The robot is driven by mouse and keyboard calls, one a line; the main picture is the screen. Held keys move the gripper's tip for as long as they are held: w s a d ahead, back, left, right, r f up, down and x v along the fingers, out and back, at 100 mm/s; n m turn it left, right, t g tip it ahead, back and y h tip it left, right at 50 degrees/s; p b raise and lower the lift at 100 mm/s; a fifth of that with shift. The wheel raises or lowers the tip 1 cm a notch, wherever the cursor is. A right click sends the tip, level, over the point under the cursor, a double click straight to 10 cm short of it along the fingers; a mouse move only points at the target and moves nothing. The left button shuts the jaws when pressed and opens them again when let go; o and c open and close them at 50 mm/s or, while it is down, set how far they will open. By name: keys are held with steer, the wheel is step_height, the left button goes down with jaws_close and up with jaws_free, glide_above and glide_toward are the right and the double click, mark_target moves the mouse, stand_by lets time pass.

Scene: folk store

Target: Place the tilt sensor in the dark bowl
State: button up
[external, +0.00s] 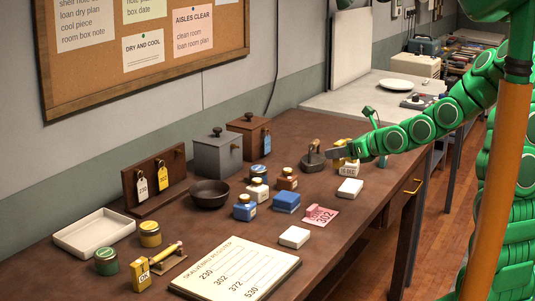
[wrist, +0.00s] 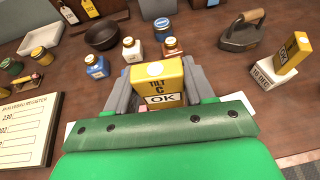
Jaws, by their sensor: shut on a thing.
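My gripper (wrist: 155,85) is shut on a yellow tilt sensor (wrist: 157,88) marked "TILT C" and "OK", upright between the grey fingers in the wrist view. In the external view my gripper (external: 338,153) is over the right part of the bench, near the iron-like tool; which yellow there is the held sensor I cannot tell. The dark bowl (external: 210,194) stands on the bench to the left, apart from my gripper, and looks empty. It also shows at the upper left of the wrist view (wrist: 102,37).
Small bottles (external: 245,208) and a blue box (external: 286,201) stand between bowl and gripper. An iron-like tool (external: 313,158), grey box (external: 217,154) and white tray (external: 94,233) are nearby.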

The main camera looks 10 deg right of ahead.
steer(key=s+a+r+n+g+y, duration=0.1)
steer(key=a+n+g+y, duration=0.35)
steer(key=a, duration=2.35)
steer(key=h, duration=0.1)
glide_above(193, 192)
steer(key=s+d, duration=0.3)
steer(key=d, duration=0.3)
steer(key=shift+n+g, duration=0.25)
steer(key=shift+n, duration=0.1)
steer(key=f, duration=0.8)
steer(key=shift+w+a+f, duration=0.15)
steer(key=shift+a+f, duration=0.05)
steer(key=shift+f, duration=0.15)
steer(key=shift+w+a+f, duration=0.25)
steer(key=shift+w+f, duration=0.05)
steer(key=shift+w, duration=0.05)
steer(key=shift+w+f, duration=0.1)
steer(key=shift+f, duration=0.05)
steer(key=shift+w+a+f, duration=0.1)
steer(key=shift+a+f, duration=0.05)
steer(key=shift+f, duration=1.55)
steer(key=shift+f, duration=0.15)
